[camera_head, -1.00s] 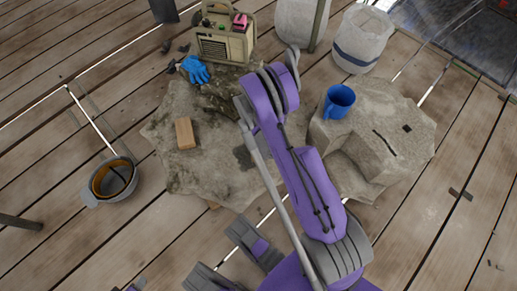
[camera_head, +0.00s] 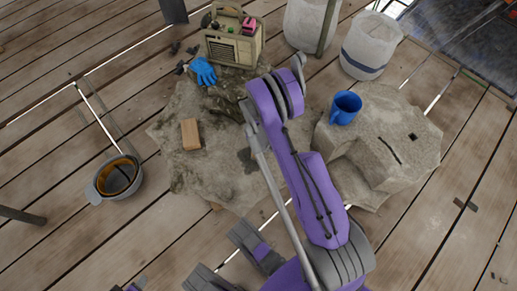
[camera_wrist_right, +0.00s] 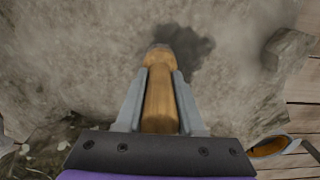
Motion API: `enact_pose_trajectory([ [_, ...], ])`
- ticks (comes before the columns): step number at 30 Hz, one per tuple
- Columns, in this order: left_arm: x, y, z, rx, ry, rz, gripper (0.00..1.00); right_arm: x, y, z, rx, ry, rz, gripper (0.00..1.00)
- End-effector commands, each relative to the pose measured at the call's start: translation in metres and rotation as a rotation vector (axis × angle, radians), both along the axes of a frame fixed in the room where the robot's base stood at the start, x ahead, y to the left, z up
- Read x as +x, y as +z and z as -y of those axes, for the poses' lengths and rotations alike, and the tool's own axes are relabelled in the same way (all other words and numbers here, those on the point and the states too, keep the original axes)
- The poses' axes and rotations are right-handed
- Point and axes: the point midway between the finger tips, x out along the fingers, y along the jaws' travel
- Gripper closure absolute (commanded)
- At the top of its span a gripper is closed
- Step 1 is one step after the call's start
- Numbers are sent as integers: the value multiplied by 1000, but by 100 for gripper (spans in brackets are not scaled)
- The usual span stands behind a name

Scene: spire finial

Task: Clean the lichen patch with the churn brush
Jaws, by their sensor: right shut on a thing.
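The churn brush (camera_wrist_right: 160,98) shows in the right wrist view as a round wooden handle with a knobbed end. My right gripper (camera_wrist_right: 160,80) is shut on it, one finger on each side. The brush's far end points at a dark, ragged patch on the pale stone, which I take as the lichen patch (camera_wrist_right: 190,46); whether they touch I cannot tell. In the head view the dark patch (camera_head: 248,160) shows just left of my purple right arm, which hides the right gripper and brush.
The flat stone slab (camera_head: 215,180) lies on wooden planks. On or around it are a tan block (camera_head: 190,134), blue glove (camera_head: 203,71), beige machine (camera_head: 232,46), and a blue mug (camera_head: 345,107) on a carved stone (camera_head: 395,140). A bucket (camera_head: 117,177) stands left; white sacks (camera_head: 370,46) stand behind.

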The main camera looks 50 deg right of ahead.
Motion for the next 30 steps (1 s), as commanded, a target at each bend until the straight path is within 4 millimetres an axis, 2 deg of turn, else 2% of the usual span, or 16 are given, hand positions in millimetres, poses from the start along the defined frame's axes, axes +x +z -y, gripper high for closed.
enact_pose_trajectory([
  [30, 0, -2, 0, 0, 0, 0, 50, 33, -2, 13, 0, 0, 0, 100],
])
